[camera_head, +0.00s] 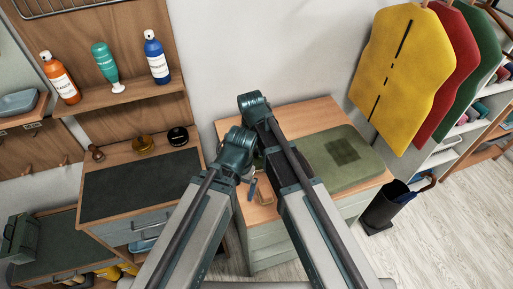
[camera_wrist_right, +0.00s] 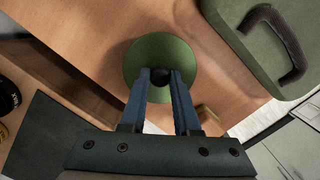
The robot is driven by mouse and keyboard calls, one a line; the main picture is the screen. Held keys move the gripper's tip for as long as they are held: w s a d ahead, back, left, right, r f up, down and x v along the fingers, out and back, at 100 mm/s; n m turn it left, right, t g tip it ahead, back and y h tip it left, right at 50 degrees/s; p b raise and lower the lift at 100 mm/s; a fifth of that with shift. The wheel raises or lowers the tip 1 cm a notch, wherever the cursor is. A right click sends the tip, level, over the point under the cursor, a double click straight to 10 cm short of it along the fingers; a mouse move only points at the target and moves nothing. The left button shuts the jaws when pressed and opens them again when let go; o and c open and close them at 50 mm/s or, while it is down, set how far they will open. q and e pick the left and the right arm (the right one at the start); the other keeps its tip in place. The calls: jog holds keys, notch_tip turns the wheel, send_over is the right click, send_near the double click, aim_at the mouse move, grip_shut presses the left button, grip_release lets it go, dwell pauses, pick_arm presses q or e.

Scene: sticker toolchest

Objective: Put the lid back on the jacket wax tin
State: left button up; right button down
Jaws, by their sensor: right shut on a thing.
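In the right wrist view, a round green lid (camera_wrist_right: 160,50) with a dark knob lies between the two blue fingers of my right gripper (camera_wrist_right: 160,75). The fingers are shut on the knob. The lid is over the bare wooden chest top; I cannot tell whether it touches it. A gold round tin (camera_head: 143,145) and a black round tin (camera_head: 178,136) stand on the dark-topped cabinet at left.
A green case (camera_head: 345,160) with a handle lies on the wooden chest (camera_head: 300,112). A shelf with an orange bottle (camera_head: 61,78), a green bottle (camera_head: 104,62) and a blue bottle (camera_head: 156,57) is above the cabinet (camera_head: 130,190). Its dark top is clear in front of the tins.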

dwell(0.4)
jog(key=c, duration=0.6)
grip_release()
jog(key=shift+o, duration=0.4)
jog(key=o, duration=0.4)
jog(key=shift+o, duration=0.2)
jog(key=shift+r+p, duration=3.5)
jog(key=shift+r, duration=0.05)
